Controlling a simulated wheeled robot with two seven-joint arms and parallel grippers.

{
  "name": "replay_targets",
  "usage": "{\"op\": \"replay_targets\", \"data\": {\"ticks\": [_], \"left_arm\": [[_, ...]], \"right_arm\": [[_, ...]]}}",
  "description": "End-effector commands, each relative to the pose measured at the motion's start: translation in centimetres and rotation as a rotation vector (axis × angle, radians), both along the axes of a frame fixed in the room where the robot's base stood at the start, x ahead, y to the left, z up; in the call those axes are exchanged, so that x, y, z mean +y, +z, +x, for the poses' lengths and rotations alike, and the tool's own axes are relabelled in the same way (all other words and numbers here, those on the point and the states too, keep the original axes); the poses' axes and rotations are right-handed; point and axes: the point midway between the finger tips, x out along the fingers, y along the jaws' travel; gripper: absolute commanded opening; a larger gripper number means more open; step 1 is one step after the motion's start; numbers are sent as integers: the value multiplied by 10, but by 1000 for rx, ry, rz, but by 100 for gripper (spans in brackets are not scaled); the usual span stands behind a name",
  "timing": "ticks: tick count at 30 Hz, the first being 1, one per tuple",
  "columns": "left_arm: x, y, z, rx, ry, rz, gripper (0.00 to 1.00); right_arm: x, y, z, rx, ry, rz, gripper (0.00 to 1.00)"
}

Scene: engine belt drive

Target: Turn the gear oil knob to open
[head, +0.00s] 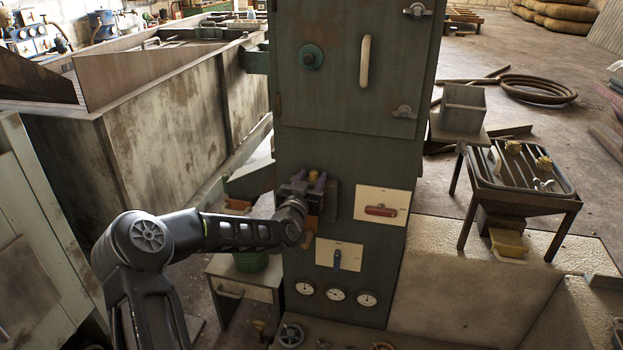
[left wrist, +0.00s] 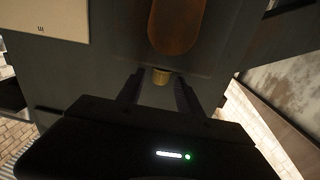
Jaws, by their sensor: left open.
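My left gripper (head: 306,186) is at the front of the tall green cabinet (head: 365,160), beside the white switch panels. In the left wrist view its two dark fingers (left wrist: 160,90) stand apart. A small brass-coloured knob (left wrist: 161,76) shows between the fingertips; I cannot tell whether they touch it. A rust-brown oblong handle (left wrist: 178,22) lies beyond it, and in the head view this handle (head: 308,244) shows just below the gripper. No readable label shows which one is the gear oil knob. My right gripper is not in view.
Several gauges (head: 335,295) are below. A green round knob (head: 311,57) is higher up. A small metal table (head: 520,190) stands at right.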

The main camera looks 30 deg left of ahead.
Motion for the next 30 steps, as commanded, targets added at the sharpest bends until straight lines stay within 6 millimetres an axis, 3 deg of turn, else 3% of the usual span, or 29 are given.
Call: {"op": "replay_targets", "data": {"ticks": [2,18,30], "left_arm": [[0,0,0,0,0,0,43],[0,0,0,0,0,0,0],[2,-2,0,-6,-16,0,0]], "right_arm": [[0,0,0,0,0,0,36],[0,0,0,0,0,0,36],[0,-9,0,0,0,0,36]]}}
